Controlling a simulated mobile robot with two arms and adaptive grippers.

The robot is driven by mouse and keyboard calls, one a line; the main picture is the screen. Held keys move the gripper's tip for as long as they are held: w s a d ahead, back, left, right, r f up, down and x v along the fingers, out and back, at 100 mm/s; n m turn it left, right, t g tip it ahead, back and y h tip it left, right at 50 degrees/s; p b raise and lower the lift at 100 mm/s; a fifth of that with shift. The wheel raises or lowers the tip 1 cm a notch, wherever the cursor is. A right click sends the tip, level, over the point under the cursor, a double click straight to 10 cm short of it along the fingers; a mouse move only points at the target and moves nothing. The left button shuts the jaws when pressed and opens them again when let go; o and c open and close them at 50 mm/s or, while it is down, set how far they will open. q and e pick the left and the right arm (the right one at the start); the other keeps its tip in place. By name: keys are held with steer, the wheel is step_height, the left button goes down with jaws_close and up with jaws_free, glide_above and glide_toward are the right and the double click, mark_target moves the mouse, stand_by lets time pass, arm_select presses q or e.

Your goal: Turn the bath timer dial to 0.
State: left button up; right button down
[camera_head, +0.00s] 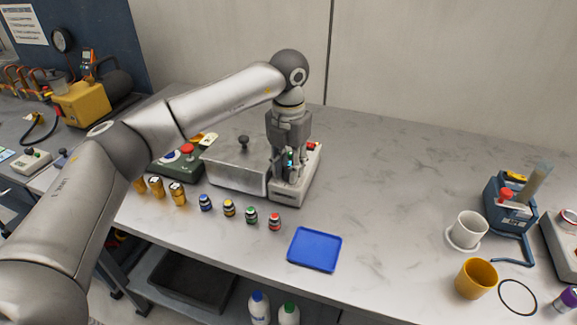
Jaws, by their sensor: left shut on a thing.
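The bath (228,177) is a metal box with a lid and a dark knob, standing at the back of the grey bench. Its pale control housing (307,178) is joined on the right side. My left gripper (288,167) points down at this housing and is shut on the bath timer dial there. The fingers hide the dial, so its pointer and scale cannot be read. A small red part (312,146) shows on the housing just right of the gripper. My right gripper is not in view.
Several small capped bottles (229,208) line up in front of the bath, with brass-coloured pieces (157,187) to their left. A blue tray (314,249) lies near the front edge. A white cup (468,231) and a yellow cup (476,279) stand at right. The bench middle is clear.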

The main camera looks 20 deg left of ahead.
arm_select(q)
steer(key=shift+r+n, duration=0.15)
steer(key=shift+n, duration=0.95)
steer(key=shift+w, duration=0.1)
steer(key=o, duration=0.7)
steer(key=shift+o, duration=0.4)
step_height(320, 180, up, 12)
